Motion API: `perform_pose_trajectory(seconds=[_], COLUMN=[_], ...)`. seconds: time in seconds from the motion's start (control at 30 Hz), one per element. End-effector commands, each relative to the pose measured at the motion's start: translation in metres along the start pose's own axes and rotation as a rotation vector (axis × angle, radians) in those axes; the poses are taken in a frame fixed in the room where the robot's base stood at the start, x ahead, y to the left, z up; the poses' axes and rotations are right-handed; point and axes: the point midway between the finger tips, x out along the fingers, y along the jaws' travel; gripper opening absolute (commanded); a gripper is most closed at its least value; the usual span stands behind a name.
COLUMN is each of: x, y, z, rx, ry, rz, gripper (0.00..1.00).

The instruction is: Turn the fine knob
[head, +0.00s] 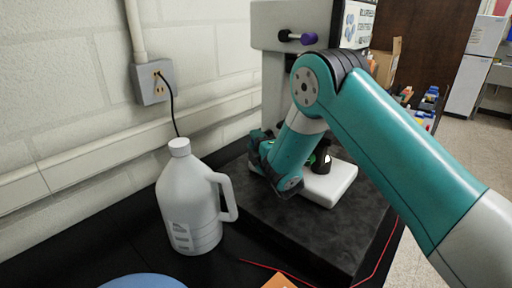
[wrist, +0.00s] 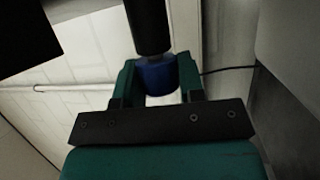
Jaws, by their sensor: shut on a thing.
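In the wrist view, a blue knob (wrist: 157,75) sits at the end of a black cylinder (wrist: 148,27). My gripper (wrist: 156,68) has one finger on each side of the blue knob and is shut on it. In the head view, my gripper (head: 259,145) is low at the left side of the white instrument (head: 280,22), and the knob it holds is hidden there. A purple knob (head: 309,39) on a black shaft shows high on the instrument. I cannot tell from a label which knob is the fine one.
A white jug (head: 188,205) stands on the black bench left of my gripper. The instrument's white foot (head: 330,186) rests on a dark slab (head: 290,228). A wall outlet (head: 153,82) with a black cord is behind. A red wire (head: 262,265) lies in front.

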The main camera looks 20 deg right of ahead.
Motion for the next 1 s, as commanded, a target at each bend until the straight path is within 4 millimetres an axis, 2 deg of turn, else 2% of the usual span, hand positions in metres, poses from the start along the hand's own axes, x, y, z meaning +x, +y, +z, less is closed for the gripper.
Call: perform_pose_trajectory(seconds=[0.07, 0.8, 0.83, 0.9, 1.0], x=[-0.0004, -0.0008, -0.0008, -0.0008, -0.0008], y=[-0.0091, 0.0002, 0.0002, 0.0002, 0.0002], z=[0.0010, 0.0007, 0.0007, 0.0006, 0.0005], rx=[0.007, 0.036, 0.036, 0.036, 0.036], ry=[0.000, -0.001, -0.001, -0.001, 0.000], rz=[0.024, 0.086, 0.086, 0.086, 0.087], gripper=[0.12, 0.12, 0.43, 0.59, 0.61])
